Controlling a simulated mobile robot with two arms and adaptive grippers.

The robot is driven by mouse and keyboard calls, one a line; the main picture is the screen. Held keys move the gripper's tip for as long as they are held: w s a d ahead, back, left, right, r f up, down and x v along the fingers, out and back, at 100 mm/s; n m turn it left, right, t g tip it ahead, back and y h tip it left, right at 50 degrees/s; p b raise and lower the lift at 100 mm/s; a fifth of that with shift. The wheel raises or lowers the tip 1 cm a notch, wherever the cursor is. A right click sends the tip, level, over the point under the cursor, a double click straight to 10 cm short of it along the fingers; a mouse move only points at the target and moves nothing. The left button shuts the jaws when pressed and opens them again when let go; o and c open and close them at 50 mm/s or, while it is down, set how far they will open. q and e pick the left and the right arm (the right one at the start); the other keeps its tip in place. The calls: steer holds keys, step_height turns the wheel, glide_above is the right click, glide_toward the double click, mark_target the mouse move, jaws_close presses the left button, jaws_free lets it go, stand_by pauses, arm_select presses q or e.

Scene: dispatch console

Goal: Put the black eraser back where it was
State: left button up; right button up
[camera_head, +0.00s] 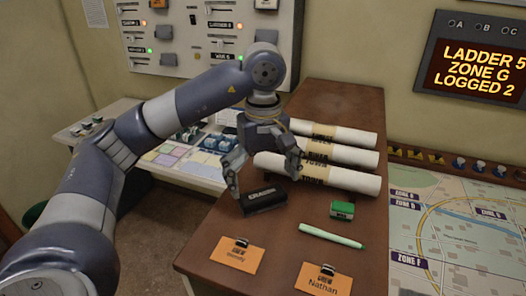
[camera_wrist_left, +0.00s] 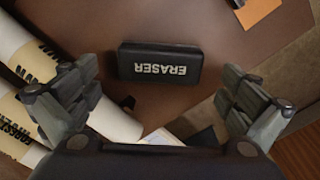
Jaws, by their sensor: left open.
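The black eraser (camera_head: 263,200) lies on the brown desk (camera_head: 238,222), near its left edge, in the head view. Its white ERASER label shows in the left wrist view (camera_wrist_left: 160,64), where the label reads upside down. My left gripper (camera_head: 265,184) is open and points down just above the eraser. In the left wrist view the two fingers (camera_wrist_left: 160,98) stand wide apart, one to each side of the eraser and nearer the camera. Nothing is between the fingertips, and the eraser looks untouched. My right gripper is out of view.
Several rolled maps (camera_head: 330,176) lie right behind the left gripper, close to its right finger. A city map (camera_head: 455,235) is to the right.

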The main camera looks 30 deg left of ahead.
mark_target(263, 194)
arm_select(q)
step_height(263, 194, up, 8)
steer(key=p, duration=0.1)
steer(key=shift+f, duration=0.1)
stand_by(0.8)
